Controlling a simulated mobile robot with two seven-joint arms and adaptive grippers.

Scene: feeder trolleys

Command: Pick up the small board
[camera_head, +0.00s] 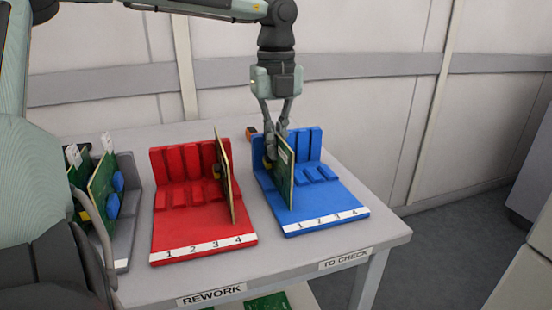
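A small green board (286,178) stands upright in the left part of the blue rack (328,205), near the label 1. A taller board (225,178) stands in the right part of the red rack (180,222), near the label 4. My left gripper (275,148) reaches down from above at the upper edge of the board in the blue rack. One finger shows at the board's left side; the other is partly hidden around its top edge. I cannot tell whether the fingers are closed on it. My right gripper does not show.
A grey rack (128,215) with several green boards (102,185) stands at the left, partly hidden by my arm. The grey table (345,235) carries labels REWORK and TO CHECK. A small orange object (251,132) lies behind the racks. The table right of the blue rack is clear.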

